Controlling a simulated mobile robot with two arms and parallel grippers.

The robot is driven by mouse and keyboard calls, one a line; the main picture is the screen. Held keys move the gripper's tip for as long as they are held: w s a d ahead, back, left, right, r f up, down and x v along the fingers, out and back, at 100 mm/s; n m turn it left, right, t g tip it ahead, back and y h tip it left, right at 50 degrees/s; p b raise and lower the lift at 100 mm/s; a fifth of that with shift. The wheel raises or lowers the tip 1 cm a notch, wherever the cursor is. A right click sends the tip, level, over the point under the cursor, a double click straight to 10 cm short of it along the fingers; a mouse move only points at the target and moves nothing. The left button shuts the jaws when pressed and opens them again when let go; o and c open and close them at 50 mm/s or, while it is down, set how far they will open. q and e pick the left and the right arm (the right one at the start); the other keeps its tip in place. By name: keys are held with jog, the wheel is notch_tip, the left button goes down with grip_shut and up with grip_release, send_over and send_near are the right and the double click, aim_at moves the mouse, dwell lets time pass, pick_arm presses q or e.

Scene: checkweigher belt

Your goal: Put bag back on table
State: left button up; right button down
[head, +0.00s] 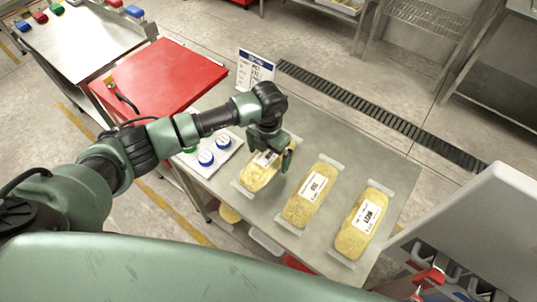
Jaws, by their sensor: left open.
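Three clear bags of yellow contents with white labels lie flat in a row on the grey metal table (392,157). They are the left bag (254,181), the middle bag (312,192) and the right bag (364,223). My left gripper (271,156) points down over the far end of the left bag, with its jaws open. It hides part of that bag and its label. I cannot tell whether the fingers touch the bag. My right gripper is not in view.
A printed sign (255,69) stands at the table's far edge. A red-topped cabinet (160,78) adjoins on the left. A pale machine panel (470,225) stands at right. The table's far right is clear.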

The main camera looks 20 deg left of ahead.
aim_at(269, 154)
pick_arm(q)
jog(key=shift+w+r+b, duration=0.1)
jog(key=shift+r+b, duration=0.2)
jog(key=shift+r, duration=0.1)
notch_tip(269, 154, up, 11)
jog(key=b, duration=0.3)
jog(key=shift+r+b, duration=0.2)
jog(key=shift+b, duration=0.15)
